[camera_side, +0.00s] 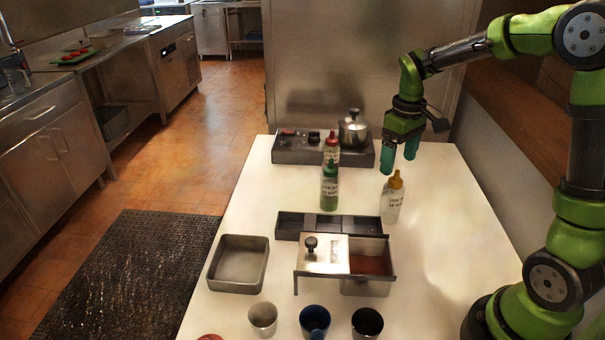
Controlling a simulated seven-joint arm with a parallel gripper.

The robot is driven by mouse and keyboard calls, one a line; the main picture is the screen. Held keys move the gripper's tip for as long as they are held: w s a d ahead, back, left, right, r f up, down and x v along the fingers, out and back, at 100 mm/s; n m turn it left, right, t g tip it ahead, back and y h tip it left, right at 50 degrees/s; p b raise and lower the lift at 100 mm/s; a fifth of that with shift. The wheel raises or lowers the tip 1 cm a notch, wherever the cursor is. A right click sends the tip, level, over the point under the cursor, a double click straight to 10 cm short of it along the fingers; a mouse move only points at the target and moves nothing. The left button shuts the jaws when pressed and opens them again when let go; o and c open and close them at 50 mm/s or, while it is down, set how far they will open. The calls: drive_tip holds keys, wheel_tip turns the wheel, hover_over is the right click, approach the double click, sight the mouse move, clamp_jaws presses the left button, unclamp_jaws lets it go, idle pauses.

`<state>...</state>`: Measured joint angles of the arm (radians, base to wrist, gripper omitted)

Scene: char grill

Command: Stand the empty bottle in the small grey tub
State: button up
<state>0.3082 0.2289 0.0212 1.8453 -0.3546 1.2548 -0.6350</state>
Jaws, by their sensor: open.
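A clear, pale bottle with a yellow cap (392,201) stands upright on the white table, right of centre; no coloured filling shows in it. A green-filled bottle (329,190) stands to its left. A red-capped bottle (331,147) stands behind the green one, its lower part hidden. A small grey tub (262,317) sits at the front of the table, left of a blue tub (314,321) and a black tub (367,323). My gripper (399,160) is open and empty, pointing down, just above the yellow cap in the picture; its exact depth is unclear.
A dark divided tray (287,227) and a lidded metal container (322,256) lie between the bottles and tubs. A larger grey pan (238,264) is at left. The table's right side is clear.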

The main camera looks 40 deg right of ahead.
sight(395, 180)
wheel_tip(395, 180, down, 8)
drive_tip(key=shift+s+a+f, duration=0.15)
drive_tip(key=shift+f, duration=0.1)
drive_tip(key=c, duration=1.2)
